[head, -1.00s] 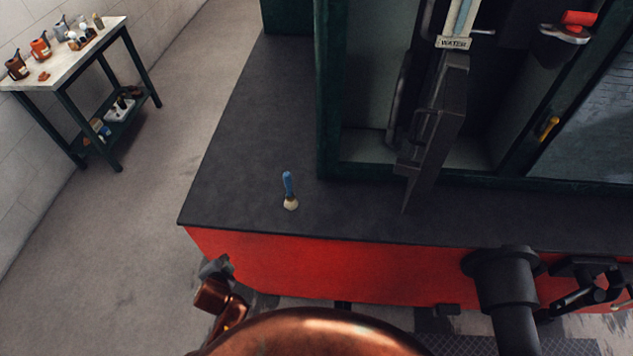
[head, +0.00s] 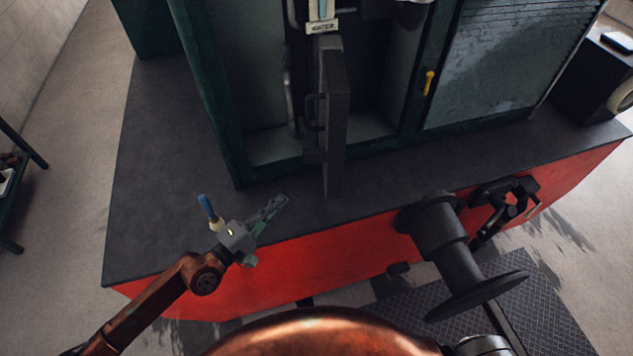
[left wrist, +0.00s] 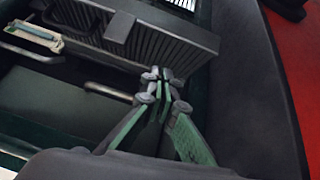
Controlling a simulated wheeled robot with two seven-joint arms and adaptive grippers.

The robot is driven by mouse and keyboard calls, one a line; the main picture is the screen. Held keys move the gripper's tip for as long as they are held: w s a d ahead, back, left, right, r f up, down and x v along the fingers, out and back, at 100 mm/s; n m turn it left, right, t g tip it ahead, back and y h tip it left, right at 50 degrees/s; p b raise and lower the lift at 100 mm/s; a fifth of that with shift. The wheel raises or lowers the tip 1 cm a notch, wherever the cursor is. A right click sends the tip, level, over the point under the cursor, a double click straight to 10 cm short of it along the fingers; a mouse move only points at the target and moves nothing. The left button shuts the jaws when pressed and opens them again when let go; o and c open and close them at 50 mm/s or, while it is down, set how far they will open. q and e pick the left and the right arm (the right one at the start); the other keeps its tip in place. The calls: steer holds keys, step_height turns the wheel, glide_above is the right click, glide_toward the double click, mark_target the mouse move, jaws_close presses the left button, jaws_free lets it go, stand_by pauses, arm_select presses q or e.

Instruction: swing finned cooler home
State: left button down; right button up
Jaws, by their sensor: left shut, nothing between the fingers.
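The finned cooler (head: 337,105) is a dark grey upright slab in the green-framed opening of the tram. It stands edge-on to the head view and juts out over the black deck. In the left wrist view its ribbed face (left wrist: 185,45) fills the upper middle. My left gripper (head: 283,202) is shut and empty, low over the deck, to the left of the cooler's lower end and apart from it in the head view. In the left wrist view its green-padded fingers (left wrist: 164,76) meet just in front of the ribs; I cannot tell whether they touch. My right gripper is not in view.
A blue-handled brush (head: 207,208) stands on the deck (head: 160,150) just behind my left wrist. A label plate (head: 321,27) is above the cooler. A black buffer (head: 450,240) sticks out from the red front beam (head: 330,255).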

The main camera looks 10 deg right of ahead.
arm_select(q)
steer(key=w+d+f+m+p, duration=0.1)
steer(key=w+d+p, duration=0.3)
steer(key=d, duration=0.7)
steer(key=shift+d, duration=0.3)
steer(key=shift+w+d+f, duration=0.1)
steer(key=shift+w+d, duration=0.05)
